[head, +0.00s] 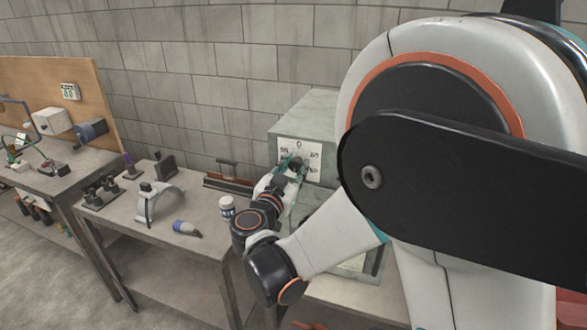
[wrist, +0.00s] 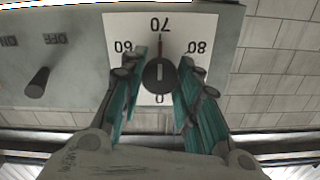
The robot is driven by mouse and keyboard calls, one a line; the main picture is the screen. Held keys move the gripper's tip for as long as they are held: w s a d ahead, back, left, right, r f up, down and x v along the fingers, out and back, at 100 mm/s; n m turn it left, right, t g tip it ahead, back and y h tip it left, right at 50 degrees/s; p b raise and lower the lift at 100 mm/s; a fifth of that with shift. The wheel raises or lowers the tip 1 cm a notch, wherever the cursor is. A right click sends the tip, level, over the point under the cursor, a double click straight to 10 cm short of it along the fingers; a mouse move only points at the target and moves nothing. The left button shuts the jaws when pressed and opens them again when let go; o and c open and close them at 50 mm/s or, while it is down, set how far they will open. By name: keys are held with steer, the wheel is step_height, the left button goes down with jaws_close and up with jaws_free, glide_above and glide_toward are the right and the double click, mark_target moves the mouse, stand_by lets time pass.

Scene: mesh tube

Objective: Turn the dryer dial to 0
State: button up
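The dryer dial (wrist: 160,76) is a dark round knob on a white scale plate (wrist: 117,29) on the dryer's grey-green front. In the wrist view the scale is upside down, with 70 at the top, 60 and 80 at the sides and 0 at the bottom. A red pointer line runs from the knob toward 70. My gripper (wrist: 162,60) has its two green fingers apart, one on each side of the dial. I cannot tell whether they touch it. In the head view my gripper (head: 291,166) is at the dial and covers most of it.
An on/off switch (wrist: 37,82) sits on the same panel, to the left in the wrist view. In the head view, a workbench (head: 190,235) left of the dryer (head: 305,112) holds a white jar (head: 227,206), a blue-and-white bottle (head: 187,229) and a grey arch-shaped stand (head: 160,200).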

steer(key=shift+c, duration=1.1)
